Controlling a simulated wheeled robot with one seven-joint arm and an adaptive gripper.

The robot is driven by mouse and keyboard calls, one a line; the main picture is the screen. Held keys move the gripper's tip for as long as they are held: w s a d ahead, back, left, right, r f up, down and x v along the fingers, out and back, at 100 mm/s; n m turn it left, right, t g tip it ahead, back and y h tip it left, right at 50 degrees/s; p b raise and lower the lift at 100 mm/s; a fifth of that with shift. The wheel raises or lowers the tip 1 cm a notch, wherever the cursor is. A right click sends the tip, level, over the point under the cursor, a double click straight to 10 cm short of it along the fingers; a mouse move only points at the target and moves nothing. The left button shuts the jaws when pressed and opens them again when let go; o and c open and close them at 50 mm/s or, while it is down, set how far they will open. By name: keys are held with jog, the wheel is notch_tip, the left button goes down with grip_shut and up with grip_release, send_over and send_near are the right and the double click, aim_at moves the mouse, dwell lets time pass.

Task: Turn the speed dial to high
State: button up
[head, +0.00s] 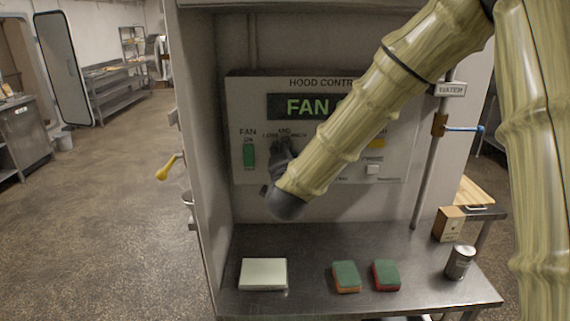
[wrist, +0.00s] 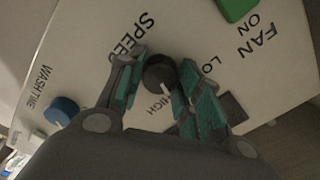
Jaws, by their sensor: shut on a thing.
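The speed dial (wrist: 158,70) is a round black knob on the white control panel (head: 240,110), below the word SPEED in the wrist view. My gripper (wrist: 160,74) has its teal-padded fingers on either side of the dial and is shut on it. The LOW label is partly covered by a finger. In the head view my gripper (head: 283,152) is at the panel and hides the dial.
A green FAN ON switch (head: 249,155) is left of my gripper. A blue wash-time knob (wrist: 61,110) shows in the wrist view. A display (head: 305,107) reads FAN, partly covered by my arm. Two sponges (head: 346,277), a pale block (head: 263,273) and a can (head: 460,262) are on the counter.

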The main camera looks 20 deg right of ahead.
jog(key=m+b, duration=0.2)
jog(key=b, duration=0.1)
jog(key=m+b, duration=0.3)
jog(key=b, duration=0.1)
jog(key=shift+f+m, duration=0.2)
jog(key=shift+m, duration=0.1)
jog(key=shift+r+b, duration=0.1)
jog(key=shift+b, duration=0.3)
jog(key=o, duration=1.1)
jog(key=shift+c, duration=0.2)
jog(key=v, duration=1.2)
